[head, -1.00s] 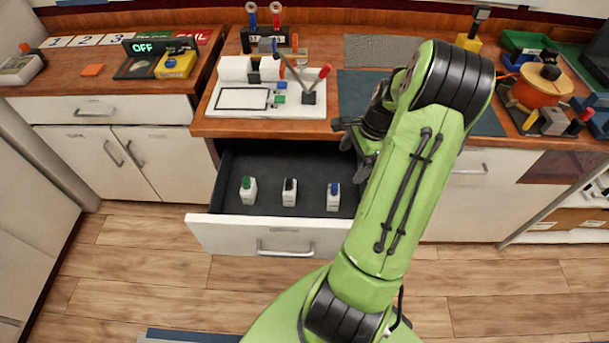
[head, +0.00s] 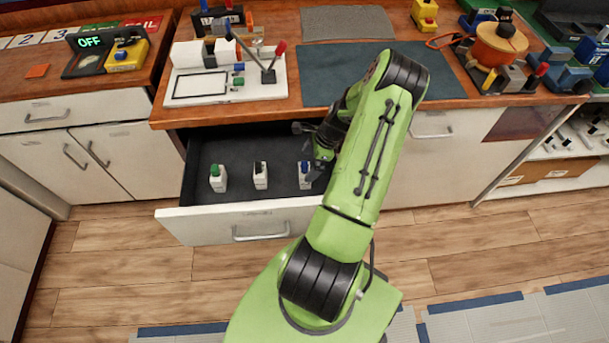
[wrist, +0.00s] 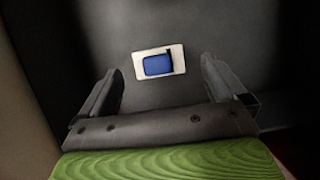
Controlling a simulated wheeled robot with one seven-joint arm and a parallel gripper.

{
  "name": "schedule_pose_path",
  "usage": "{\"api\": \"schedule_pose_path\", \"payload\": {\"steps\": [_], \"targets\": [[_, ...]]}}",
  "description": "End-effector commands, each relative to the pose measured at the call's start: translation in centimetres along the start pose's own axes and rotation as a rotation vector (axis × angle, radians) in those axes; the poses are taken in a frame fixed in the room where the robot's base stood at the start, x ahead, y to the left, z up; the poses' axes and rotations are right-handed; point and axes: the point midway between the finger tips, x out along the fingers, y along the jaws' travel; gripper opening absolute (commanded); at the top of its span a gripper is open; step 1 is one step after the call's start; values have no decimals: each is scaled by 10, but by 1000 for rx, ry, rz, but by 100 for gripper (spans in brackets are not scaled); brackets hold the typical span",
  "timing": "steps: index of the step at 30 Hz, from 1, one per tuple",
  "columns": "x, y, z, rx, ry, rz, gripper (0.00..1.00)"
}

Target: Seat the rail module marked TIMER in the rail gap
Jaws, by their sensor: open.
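Three small white modules stand upright in the open drawer: one with a green top (head: 218,178), one with a black top (head: 260,175) and one with a blue top (head: 305,174). Their markings are too small to read, so I cannot tell which is TIMER. My gripper (wrist: 160,82) is open and points down over the blue-topped module (wrist: 158,63), which shows between and slightly beyond its fingers. In the head view my gripper (head: 318,160) is beside that module and partly covers it. White and grey blocks (head: 200,54) stand on the white board (head: 205,101); the gap is not clear.
The open drawer's front panel (head: 240,222) and the counter's front edge (head: 170,118) border the drawer space. Levers with dark and red tips (head: 268,74) rise from the board. A dark mat (head: 350,62) lies clear on the counter.

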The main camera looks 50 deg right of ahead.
Motion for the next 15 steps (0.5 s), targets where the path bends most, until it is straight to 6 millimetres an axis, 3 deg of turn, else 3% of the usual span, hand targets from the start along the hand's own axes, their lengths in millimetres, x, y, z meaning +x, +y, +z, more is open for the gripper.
{"api": "schedule_pose_path", "payload": {"steps": [5,11,15], "targets": [[37,2,2,-2,-3,4,98],[39,2,2,-2,-1,2,98],[38,2,2,-2,-1,2,80]]}}
